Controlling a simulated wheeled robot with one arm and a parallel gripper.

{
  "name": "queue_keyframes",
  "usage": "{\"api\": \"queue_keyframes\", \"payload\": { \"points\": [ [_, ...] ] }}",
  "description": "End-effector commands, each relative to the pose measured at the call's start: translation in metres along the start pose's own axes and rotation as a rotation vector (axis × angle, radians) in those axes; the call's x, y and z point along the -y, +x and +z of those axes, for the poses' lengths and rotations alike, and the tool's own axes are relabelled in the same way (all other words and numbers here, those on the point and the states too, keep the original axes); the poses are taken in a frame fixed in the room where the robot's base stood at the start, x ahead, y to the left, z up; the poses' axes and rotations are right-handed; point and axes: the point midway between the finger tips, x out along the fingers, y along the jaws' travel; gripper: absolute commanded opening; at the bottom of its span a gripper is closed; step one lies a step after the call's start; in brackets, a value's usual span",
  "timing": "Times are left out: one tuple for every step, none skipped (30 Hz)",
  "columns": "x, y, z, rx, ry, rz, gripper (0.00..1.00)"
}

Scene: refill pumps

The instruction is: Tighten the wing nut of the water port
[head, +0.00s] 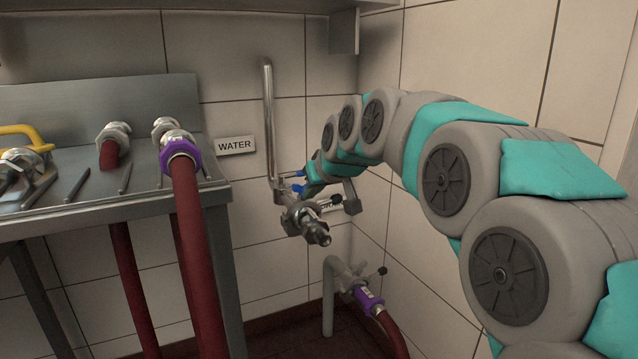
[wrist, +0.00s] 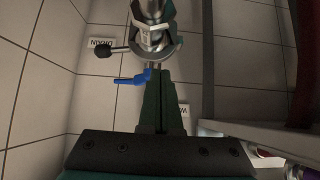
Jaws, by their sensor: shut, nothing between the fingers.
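The water port (head: 305,220) is a metal fitting at the foot of an upright wall pipe (head: 268,120), its free end pointing toward me with no hose on it. It also shows at the top of the wrist view (wrist: 152,25), with a black-knobbed handle (wrist: 105,51) on its left. I cannot tell which part is the wing nut. My gripper (wrist: 159,72) is shut and empty, its tips just below the port beside the blue part. Whether they touch is unclear.
A metal table (head: 110,220) at left carries fittings and a red hose with a purple collar (head: 180,148). Below, a pipe (head: 329,290) joins another purple-collared hose (head: 368,300). A WATER sign (head: 235,145) is on the tiled wall. A DRAIN sign (wrist: 100,43) is near the port.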

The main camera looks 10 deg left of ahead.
Motion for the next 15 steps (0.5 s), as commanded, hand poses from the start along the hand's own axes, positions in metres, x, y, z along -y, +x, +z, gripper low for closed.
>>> {"api": "queue_keyframes", "payload": {
  "points": [
    [0.001,0.012,0.001,0.004,0.000,-0.001,0.00],
    [0.000,0.014,-0.003,0.001,-0.001,0.000,0.00],
    [0.000,0.016,-0.008,-0.002,-0.001,0.000,0.00],
    [0.000,0.019,-0.010,-0.002,-0.001,0.000,0.00],
    [0.000,0.022,-0.012,0.000,-0.002,0.000,0.00],
    [0.000,0.027,-0.015,0.002,-0.002,0.000,0.00],
    [0.000,0.029,-0.017,0.002,-0.002,0.000,0.00],
    [0.000,0.031,-0.019,0.001,-0.002,0.000,0.00],
    [0.000,0.032,-0.022,0.000,-0.002,0.000,0.00],
    [0.000,0.033,-0.023,-0.001,-0.002,0.000,0.00],
    [0.000,0.034,-0.025,-0.001,-0.002,0.000,0.00],
    [0.000,0.035,-0.026,-0.001,-0.002,0.000,0.00],
    [0.000,0.036,-0.026,0.000,-0.002,0.000,0.00],
    [0.000,0.036,-0.026,0.000,-0.001,0.000,0.00],
    [0.000,0.037,-0.027,0.000,-0.001,0.000,0.00]
  ]
}}
